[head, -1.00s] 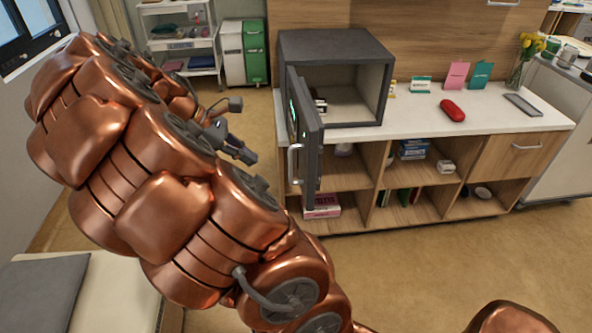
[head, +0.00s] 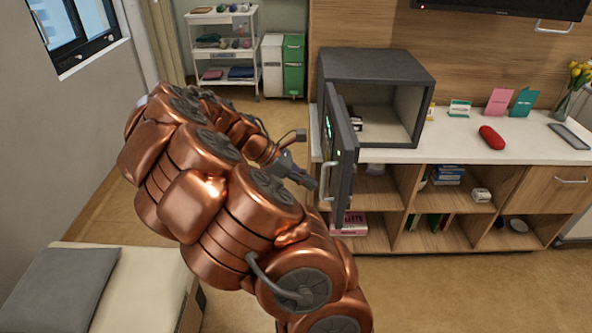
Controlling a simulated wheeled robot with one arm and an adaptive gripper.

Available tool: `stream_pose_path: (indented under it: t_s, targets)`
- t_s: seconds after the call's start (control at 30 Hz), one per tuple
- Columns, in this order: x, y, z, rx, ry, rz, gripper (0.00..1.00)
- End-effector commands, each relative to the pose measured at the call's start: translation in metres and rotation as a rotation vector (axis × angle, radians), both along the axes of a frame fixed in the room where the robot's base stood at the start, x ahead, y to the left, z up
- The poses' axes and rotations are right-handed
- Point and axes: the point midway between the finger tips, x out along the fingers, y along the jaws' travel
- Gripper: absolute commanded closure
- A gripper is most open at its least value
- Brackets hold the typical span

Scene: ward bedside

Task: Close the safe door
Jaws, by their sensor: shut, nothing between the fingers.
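My gripper (head: 312,184) is shut and empty at the left of the door, close to the handle. I cannot tell whether it touches the door. A small item (head: 356,124) inside the safe is partly hidden by the door.
The counter (head: 465,140) holds a red case (head: 491,137), small cards and a vase of yellow flowers (head: 577,80). Open shelves below hold boxes. A bed (head: 135,290) is at the lower left. A white trolley (head: 222,50) and bins stand behind. Floor at the lower right is clear.

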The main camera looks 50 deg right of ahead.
Motion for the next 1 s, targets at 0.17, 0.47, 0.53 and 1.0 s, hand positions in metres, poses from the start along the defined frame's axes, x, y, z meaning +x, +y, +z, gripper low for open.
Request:
stream_pose_path:
  t_s: [0.17,0.47,0.53,1.0]
  targets:
    - [-0.020,-0.017,-0.010,0.000,0.002,-0.004,1.00]
    - [-0.039,-0.033,-0.011,-0.001,0.001,-0.003,1.00]
    - [-0.041,-0.034,-0.011,0.000,0.000,-0.003,1.00]
    - [-0.040,-0.034,-0.011,0.001,0.001,0.012,1.00]
